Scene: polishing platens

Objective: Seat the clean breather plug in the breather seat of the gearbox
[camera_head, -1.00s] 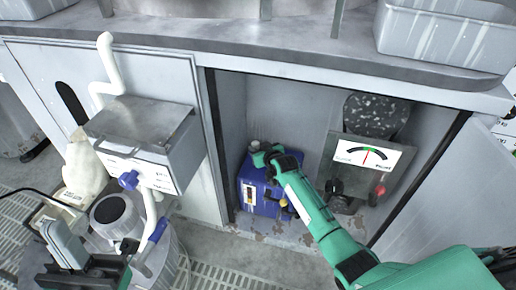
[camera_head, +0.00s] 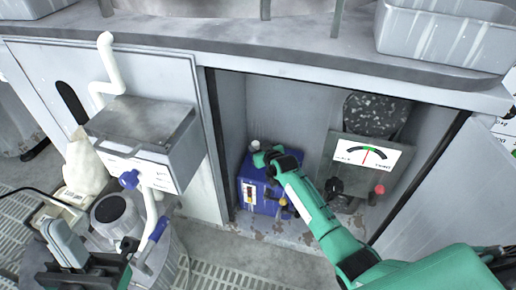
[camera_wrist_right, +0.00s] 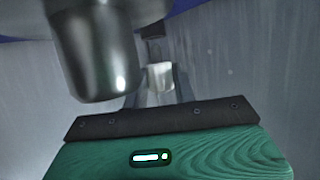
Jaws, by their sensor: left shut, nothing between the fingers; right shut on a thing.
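The blue gearbox (camera_head: 248,190) stands low inside the open cabinet. My right gripper (camera_head: 262,156) is at its top, the green arm reaching in from the lower right. In the right wrist view, my right gripper (camera_wrist_right: 160,88) is shut on a small pale plug (camera_wrist_right: 160,75), most likely the breather plug. A dark metal cylinder (camera_wrist_right: 97,60) stands close beside it on the left. A small grey round fitting (camera_head: 255,144) shows at the gearbox top. I cannot tell whether the plug touches the seat, which is hidden. My left gripper (camera_head: 64,241) is shut and empty at the lower left.
The cabinet's open door (camera_head: 450,205) is at the right. A grey box (camera_head: 142,120) with pipes and a drum (camera_head: 118,218) stand at the left.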

